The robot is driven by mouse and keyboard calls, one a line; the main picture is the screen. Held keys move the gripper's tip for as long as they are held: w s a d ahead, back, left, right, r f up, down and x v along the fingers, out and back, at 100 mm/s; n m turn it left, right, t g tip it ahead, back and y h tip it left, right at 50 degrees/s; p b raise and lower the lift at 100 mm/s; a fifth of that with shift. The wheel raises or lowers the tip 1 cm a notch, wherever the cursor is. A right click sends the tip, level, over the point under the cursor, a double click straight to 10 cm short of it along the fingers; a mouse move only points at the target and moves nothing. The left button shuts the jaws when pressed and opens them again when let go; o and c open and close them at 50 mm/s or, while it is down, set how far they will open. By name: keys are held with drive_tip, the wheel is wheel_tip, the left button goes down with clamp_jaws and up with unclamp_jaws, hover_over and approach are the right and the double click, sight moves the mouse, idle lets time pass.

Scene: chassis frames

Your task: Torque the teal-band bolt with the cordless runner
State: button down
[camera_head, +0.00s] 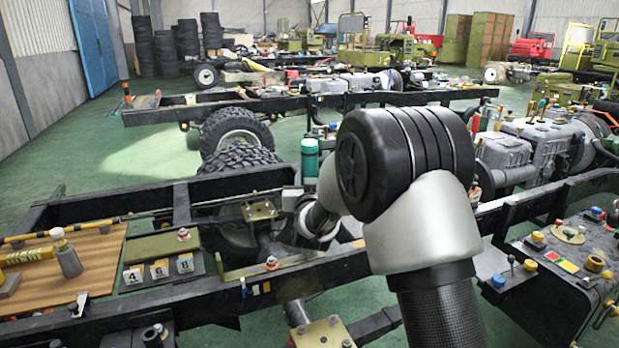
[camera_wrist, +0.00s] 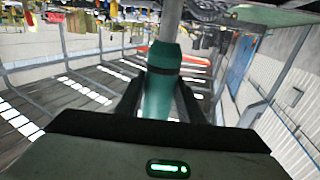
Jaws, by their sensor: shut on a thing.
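In the wrist view my gripper (camera_wrist: 160,98) is shut, its dark fingers on both sides of a teal-bodied tool (camera_wrist: 160,88). The tool looks like the cordless runner. It has a darker teal collar and a grey shaft running to the top of the picture. In the head view my arm hides most of my gripper. A teal cylinder (camera_head: 310,160) stands up just left of my arm; I cannot tell if it is the same tool. Small bolt-like parts sit on the near chassis frame, one with a red ring (camera_head: 271,262). I cannot make out a teal band on any bolt.
The black near chassis frame (camera_head: 360,268) crosses below my arm. A wooden board (camera_head: 100,262) at left carries a bottle-like part, beside tags numbered 4, 6 and 8 (camera_head: 158,269). A panel with knobs (camera_head: 560,262) stands at right. Green floor lies open at left behind.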

sight(310, 154)
drive_tip(key=shift+f+b, duration=0.8)
idle(1.0)
drive_tip(key=shift+f+b, duration=0.1)
drive_tip(key=shift+b, duration=0.4)
idle(0.6)
drive_tip(key=shift+r, duration=0.25)
idle(0.8)
drive_tip(key=shift+r+p, duration=0.4)
drive_tip(key=shift+r, duration=1.35)
drive_tip(key=shift+r+p, duration=1.15)
drive_tip(key=shift+r, duration=1.35)
